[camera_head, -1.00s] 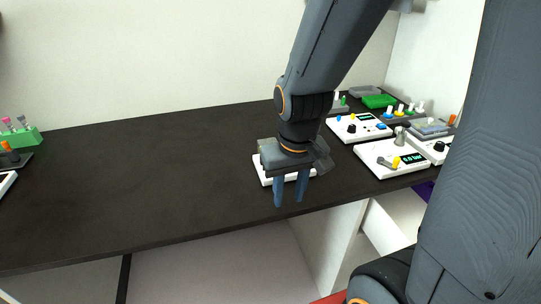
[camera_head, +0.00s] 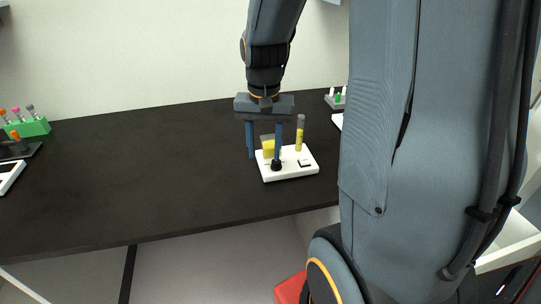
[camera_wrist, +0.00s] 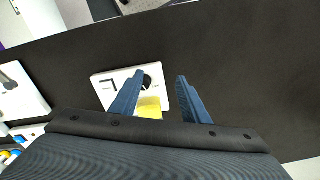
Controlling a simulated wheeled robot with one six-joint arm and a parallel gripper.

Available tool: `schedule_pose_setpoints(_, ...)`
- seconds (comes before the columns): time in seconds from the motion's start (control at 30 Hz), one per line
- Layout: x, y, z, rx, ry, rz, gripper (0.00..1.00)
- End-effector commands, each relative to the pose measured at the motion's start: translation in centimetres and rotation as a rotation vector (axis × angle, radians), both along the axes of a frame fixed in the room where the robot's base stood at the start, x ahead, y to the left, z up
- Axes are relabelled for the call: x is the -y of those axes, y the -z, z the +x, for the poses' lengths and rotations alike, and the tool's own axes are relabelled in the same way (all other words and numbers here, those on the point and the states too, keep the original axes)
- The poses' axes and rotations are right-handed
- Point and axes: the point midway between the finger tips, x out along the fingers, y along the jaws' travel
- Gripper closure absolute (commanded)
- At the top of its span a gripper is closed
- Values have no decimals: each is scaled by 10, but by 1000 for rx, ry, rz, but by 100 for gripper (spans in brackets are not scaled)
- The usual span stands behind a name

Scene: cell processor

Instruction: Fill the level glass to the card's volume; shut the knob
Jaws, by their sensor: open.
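A white device base (camera_head: 306,170) stands near the table's front edge. It carries a yellow block (camera_head: 268,148), a black knob (camera_head: 276,166), an upright yellow tube with a grey top (camera_head: 300,135), likely the level glass, and a small black-marked patch (camera_head: 305,163). The tube's level is too small to read, and I cannot make out a volume card. My gripper (camera_head: 264,157) is open, pointing down at the device's left side. In the wrist view, the knob (camera_wrist: 146,81) and yellow block (camera_wrist: 153,104) show between or beside my open fingers (camera_wrist: 160,78), which hold nothing.
A green rack (camera_head: 30,128) with several capped tubes stands at far left, with a dark holder (camera_head: 18,150) and a white device (camera_head: 8,178) near it. My arm hides the right side. The table's middle is clear.

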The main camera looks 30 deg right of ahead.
Motion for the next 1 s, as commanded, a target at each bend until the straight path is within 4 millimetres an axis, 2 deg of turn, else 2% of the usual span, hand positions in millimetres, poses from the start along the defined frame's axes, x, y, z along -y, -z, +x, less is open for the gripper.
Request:
schedule_pose_setpoints(0.03,18,-7,7,-11,92,4,58)
schedule_pose_setpoints(0.1,34,-12,14,-25,194,9,58)
schedule_pose_setpoints(0.2,47,-14,18,-39,273,14,58)
schedule_pose_setpoints(0.33,48,-4,19,-43,290,14,58)
schedule_pose_setpoints(0.7,47,46,18,-42,285,14,58)
schedule_pose_setpoints(1.0,47,61,19,-39,284,13,58)
